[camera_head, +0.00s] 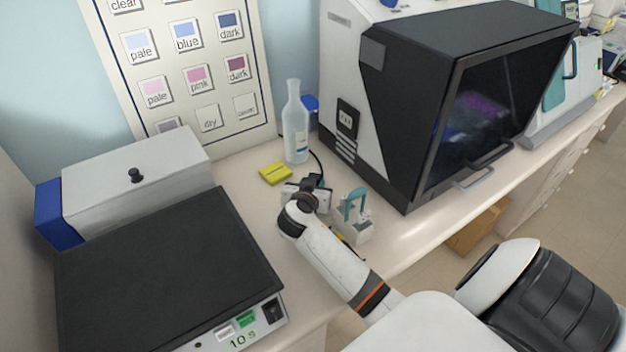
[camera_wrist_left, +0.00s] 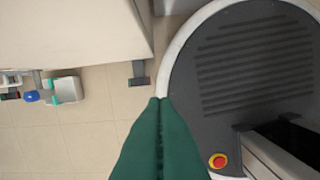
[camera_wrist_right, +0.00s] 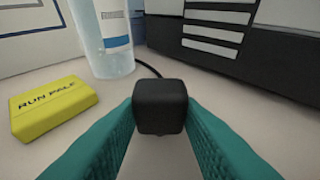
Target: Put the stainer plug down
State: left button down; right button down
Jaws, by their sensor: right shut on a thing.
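The stainer plug (camera_wrist_right: 160,107) is a small black block held between the teal fingers of my right gripper (camera_wrist_right: 160,128). It also shows in the head view (camera_head: 317,181), low over the bench beside the stainer (camera_head: 400,110). A black cord (camera_wrist_right: 148,67) runs behind it. I cannot tell whether the plug touches the bench. The stainer's side carries a dark socket panel (camera_head: 347,119). My left gripper (camera_wrist_left: 160,102) has its teal fingers together with nothing between them, above the floor; it is not in the head view.
A yellow pad (camera_wrist_right: 52,107) lies left of the plug, and a clear bottle (camera_head: 296,125) stands behind it. A white holder with a teal handle (camera_head: 355,215) stands close to the right. A black-topped device (camera_head: 165,270) fills the left bench.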

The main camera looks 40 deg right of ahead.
jog(key=shift+f+b, duration=0.3)
jog(key=shift+f, duration=0.05)
jog(key=c, duration=1)
grip_release()
jog(key=shift+r, duration=0.15)
jog(key=shift+r+p, duration=0.35)
jog(key=shift+p, duration=0.15)
jog(key=shift+r+p, duration=0.55)
jog(key=shift+s+a+f+b, duration=0.25)
jog(key=shift+s+a+b, duration=0.25)
jog(key=shift+a+b, duration=0.2)
jog(key=b+v, duration=0.1)
jog(key=v, duration=0.3)
jog(key=shift+s+a+r, duration=0.1)
jog(key=shift+a+r, duration=0.05)
jog(key=shift+s+a+r, duration=0.35)
jog(key=shift+s+a, duration=0.05)
